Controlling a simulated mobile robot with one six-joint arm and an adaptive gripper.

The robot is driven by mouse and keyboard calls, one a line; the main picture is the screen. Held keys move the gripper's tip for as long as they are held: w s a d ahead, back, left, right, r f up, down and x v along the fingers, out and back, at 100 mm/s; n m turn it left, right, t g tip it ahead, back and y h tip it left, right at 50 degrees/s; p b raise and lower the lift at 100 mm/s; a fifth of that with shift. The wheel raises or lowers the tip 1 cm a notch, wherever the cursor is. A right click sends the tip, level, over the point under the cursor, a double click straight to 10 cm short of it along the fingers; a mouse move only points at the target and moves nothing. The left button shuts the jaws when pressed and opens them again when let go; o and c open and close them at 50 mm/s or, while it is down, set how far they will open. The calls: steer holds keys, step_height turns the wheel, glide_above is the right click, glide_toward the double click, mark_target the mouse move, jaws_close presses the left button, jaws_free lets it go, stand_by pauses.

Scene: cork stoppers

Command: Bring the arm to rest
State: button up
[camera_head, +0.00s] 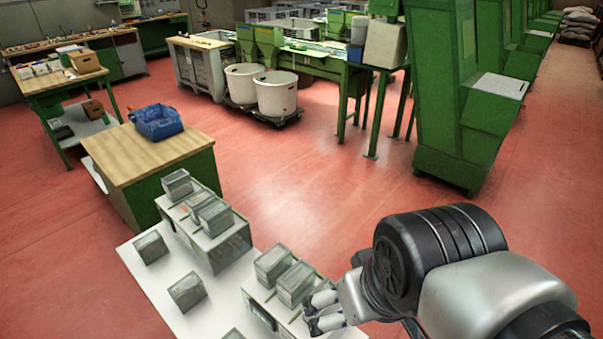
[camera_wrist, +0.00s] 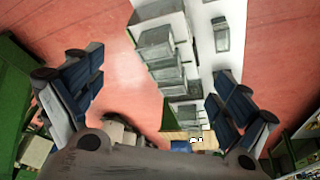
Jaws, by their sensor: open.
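My gripper (camera_head: 318,310) is at the lower middle of the head view, at the end of my arm, close to the right side of a white table (camera_head: 152,279). In the wrist view my gripper (camera_wrist: 158,92) has its two fingers spread wide apart, with nothing between them. Grey lidded boxes stand on the table and show beyond the fingers. One pair of grey boxes (camera_head: 283,275) is right beside the gripper in the head view. I cannot tell whether the gripper touches them.
Loose grey boxes (camera_head: 187,291) stand on the white table. Behind it is a wooden-topped green bench (camera_head: 150,155) with a blue bin (camera_head: 157,122). White tubs (camera_head: 277,93) and tall green machines (camera_head: 465,90) stand further back. The red floor (camera_head: 330,185) between them is clear.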

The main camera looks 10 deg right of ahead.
steer(key=shift+s+r+m, duration=0.15)
steer(key=shift+s+m, duration=0.25)
steer(key=shift+s, duration=0.35)
